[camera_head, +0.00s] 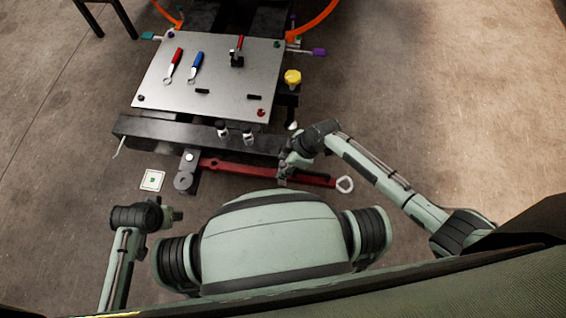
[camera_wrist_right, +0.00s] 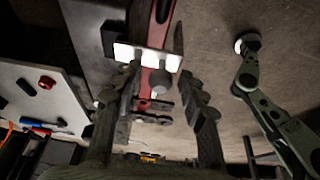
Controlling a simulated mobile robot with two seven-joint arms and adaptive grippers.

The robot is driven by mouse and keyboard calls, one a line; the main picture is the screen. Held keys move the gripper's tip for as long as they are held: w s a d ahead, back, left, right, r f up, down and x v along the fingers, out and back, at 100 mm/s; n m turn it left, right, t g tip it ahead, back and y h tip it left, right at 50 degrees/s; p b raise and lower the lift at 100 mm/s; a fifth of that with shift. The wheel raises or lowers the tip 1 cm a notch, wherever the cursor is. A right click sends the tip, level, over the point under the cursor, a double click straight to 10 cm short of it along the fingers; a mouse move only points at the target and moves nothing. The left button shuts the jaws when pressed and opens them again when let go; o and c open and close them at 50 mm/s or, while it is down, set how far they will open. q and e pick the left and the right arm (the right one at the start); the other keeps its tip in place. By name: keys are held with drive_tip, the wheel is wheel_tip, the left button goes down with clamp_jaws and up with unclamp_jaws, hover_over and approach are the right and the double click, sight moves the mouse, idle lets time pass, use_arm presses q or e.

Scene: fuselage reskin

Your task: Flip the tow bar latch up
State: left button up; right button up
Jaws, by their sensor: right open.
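The red tow bar (camera_head: 235,167) lies low in front of the dark cart, with a pale ring (camera_head: 344,184) at its right end. My right gripper (camera_head: 284,178) is over the bar's right part, its fingers pointing down. In the right wrist view the gripper (camera_wrist_right: 161,88) is open, its fingers apart on either side of the red bar (camera_wrist_right: 161,30). A white plate (camera_wrist_right: 124,52) crosses the bar there, with a rounded grey knob (camera_wrist_right: 160,80) between the fingers. I cannot tell clearly which piece is the latch. My left gripper (camera_head: 176,215) is at lower left, away from the bar, apparently empty.
A white marker tile (camera_head: 152,180) lies on the floor. The floor at right is clear.

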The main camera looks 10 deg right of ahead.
drive_tip(key=shift+c, duration=0.6)
clamp_jaws()
drive_tip(key=shift+w+r, duration=0.15)
drive_tip(key=shift+w+r+g, duration=0.2)
drive_tip(key=shift+w+g, duration=0.05)
drive_tip(key=shift+g, duration=0.35)
drive_tip(key=shift+w+d+g+y+b, duration=0.1)
drive_tip(key=shift+w+g+y+b, duration=0.05)
drive_tip(key=shift+g+y+b, duration=0.2)
drive_tip(key=g+b, duration=0.1)
drive_tip(key=w+r+m+g+y+b, duration=0.1)
drive_tip(key=b, duration=0.1)
drive_tip(key=shift+w+d+g, duration=0.1)
drive_tip(key=shift+d+g, duration=0.05)
drive_tip(key=shift+g, duration=0.1)
drive_tip(key=shift+w+d+r+g+y+b, duration=0.15)
drive_tip(key=shift+w+r+g+y+b, duration=0.25)
drive_tip(key=shift+g+b, duration=0.7)
use_arm(q)
wheel_tip(320, 180, up, 14)
drive_tip(key=s+t, duration=0.1)
drive_tip(key=shift+y, duration=0.4)
